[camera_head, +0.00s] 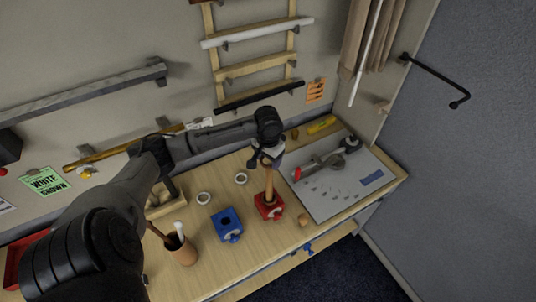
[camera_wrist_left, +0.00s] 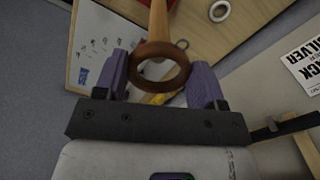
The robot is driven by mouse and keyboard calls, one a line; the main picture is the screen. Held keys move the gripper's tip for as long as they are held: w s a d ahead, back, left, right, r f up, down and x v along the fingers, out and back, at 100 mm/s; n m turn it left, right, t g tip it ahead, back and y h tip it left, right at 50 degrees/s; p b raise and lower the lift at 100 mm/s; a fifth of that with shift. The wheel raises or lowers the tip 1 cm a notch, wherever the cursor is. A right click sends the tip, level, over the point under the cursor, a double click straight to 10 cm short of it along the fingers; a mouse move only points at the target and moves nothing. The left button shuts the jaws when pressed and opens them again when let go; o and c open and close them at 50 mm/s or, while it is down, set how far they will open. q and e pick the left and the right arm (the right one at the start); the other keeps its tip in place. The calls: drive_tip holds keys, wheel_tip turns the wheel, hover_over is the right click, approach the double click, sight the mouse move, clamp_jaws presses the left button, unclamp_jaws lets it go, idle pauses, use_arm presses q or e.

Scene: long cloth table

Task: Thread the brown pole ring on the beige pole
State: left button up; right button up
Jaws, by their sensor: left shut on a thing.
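My left gripper (camera_head: 267,158) is above the red base (camera_head: 269,207). In the left wrist view its purple fingers (camera_wrist_left: 159,82) are on either side of the brown ring (camera_wrist_left: 144,73) and hold it. A tan, beige-like pole (camera_head: 269,184) stands upright in the red base, directly below the gripper. In the left wrist view the pole (camera_wrist_left: 157,22) runs up to the far edge of the ring. I cannot tell whether its tip is inside the ring. In the head view the gripper hides the ring and the pole's top. My right gripper is not in view.
A blue block (camera_head: 226,224) with a hole stands left of the red base. A brown cup (camera_head: 183,254) holds tools. A grey board (camera_head: 335,198) lies at right. Several bars (camera_head: 258,32) hang on the wall behind.

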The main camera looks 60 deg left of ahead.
use_arm(q)
drive_tip(key=shift+f, duration=2.25)
drive_tip(key=o, duration=1)
drive_tip(key=shift+c, duration=0.2)
drive_tip(key=shift+r, duration=0.1)
drive_tip(key=shift+r, duration=0.35)
wheel_tip(320, 180, up, 13)
drive_tip(key=b, duration=0.3)
